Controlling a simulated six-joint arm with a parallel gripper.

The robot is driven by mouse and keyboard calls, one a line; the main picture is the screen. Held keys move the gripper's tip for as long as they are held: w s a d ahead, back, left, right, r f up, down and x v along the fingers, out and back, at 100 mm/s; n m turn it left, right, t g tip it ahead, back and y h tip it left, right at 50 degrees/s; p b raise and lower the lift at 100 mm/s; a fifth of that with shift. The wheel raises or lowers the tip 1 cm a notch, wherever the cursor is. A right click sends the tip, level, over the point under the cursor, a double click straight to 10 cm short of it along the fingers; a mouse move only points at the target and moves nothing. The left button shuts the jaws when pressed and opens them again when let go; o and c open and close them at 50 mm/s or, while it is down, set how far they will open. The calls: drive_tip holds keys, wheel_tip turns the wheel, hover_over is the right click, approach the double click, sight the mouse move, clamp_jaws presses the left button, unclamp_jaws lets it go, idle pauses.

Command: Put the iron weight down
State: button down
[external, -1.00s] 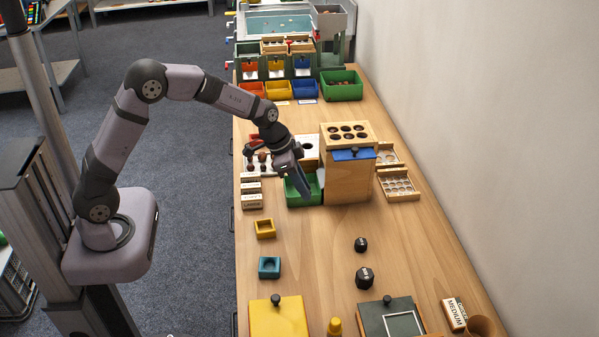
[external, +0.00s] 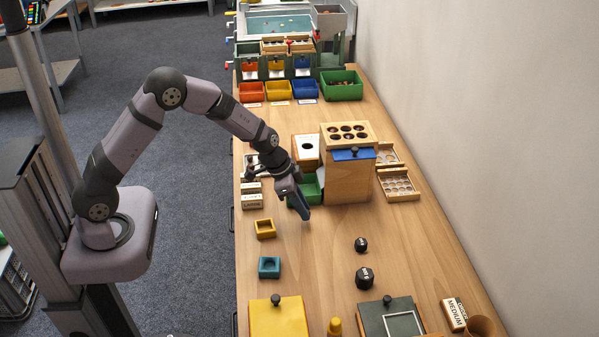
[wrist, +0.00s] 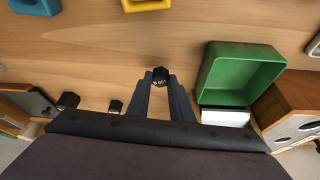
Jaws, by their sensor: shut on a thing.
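A small black iron weight (wrist: 160,77) with white lettering is pinched between the fingertips of my gripper (wrist: 160,80) in the wrist view. In the external view my gripper (external: 305,213) points down over bare table, in front of the green tray. The fingers hide the held weight there. I cannot tell how high it is above the wood. Two other black weights, a smaller one (external: 361,244) and a larger one (external: 364,278), stand apart on the table to the right and nearer the camera.
The green tray (wrist: 240,68) and the wooden box (external: 347,182) stand close beside my gripper. The table (external: 318,262) between these blocks and the two weights is clear.

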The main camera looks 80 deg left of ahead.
drive_tip(key=shift+f, duration=1.15)
drive_tip(key=shift+f+b, duration=0.25)
drive_tip(key=shift+b, duration=0.05)
drive_tip(key=c, duration=1.6)
unclamp_jaws()
drive_tip(key=shift+r, duration=0.2)
drive_tip(key=shift+r+p, duration=0.15)
drive_tip(key=shift+p, duration=0.3)
drive_tip(key=v, duration=1.1)
drive_tip(key=shift+s+r+b, duration=0.1)
drive_tip(key=shift+r+b, duration=0.3)
